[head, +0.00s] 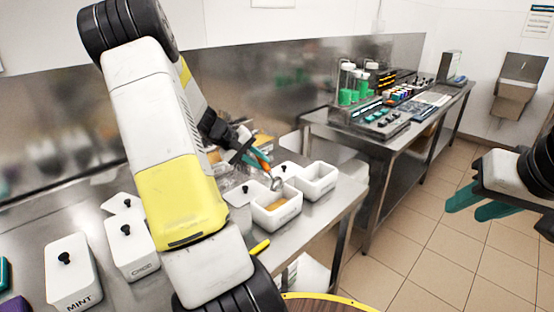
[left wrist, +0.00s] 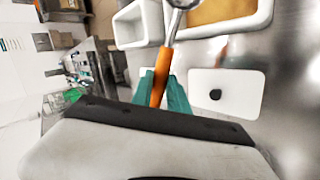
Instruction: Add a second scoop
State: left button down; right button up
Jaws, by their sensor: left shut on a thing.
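My left gripper (head: 250,156) is shut on the orange handle of a scoop (head: 263,164). The handle also shows between the teal fingers in the left wrist view (left wrist: 160,80). The scoop's round metal head (head: 277,184) is at the back rim of a white tub (head: 279,222) holding tan-orange ice cream (head: 277,204). I cannot tell whether it touches the ice cream or carries any. In the left wrist view the tub (left wrist: 222,29) is at the top, cut off. My right gripper (head: 479,207) is at the far right, away from the counter, its teal fingers apart and empty.
A second open white tub (head: 318,181) stands right of the first. A white lid (head: 244,192) with a black knob is beside them. Closed white tubs, one marked MINT (head: 72,268), stand at the left. A round wooden top (head: 325,305) shows at the bottom edge.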

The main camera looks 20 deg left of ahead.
pick_arm(q)
jog(key=shift+w+d+r+g+y, duration=0.2)
jog(key=shift+d+g+y, duration=0.05)
jog(key=shift+g+y, duration=0.35)
jog(key=shift+w+d+r+g+y, duration=0.15)
jog(key=shift+d+r+g+y, duration=0.05)
jog(key=shift+g+y, duration=0.4)
jog(key=g+y, duration=0.1)
jog(key=y, duration=0.1)
jog(key=w+d+g+y, duration=0.1)
jog(key=g, duration=0.1)
jog(key=shift+d+r+m+y, duration=0.15)
jog(key=shift+m+y, duration=0.25)
jog(key=shift+a+r, duration=0.2)
jog(key=shift+r, duration=1.05)
jog(key=shift+s, duration=0.1)
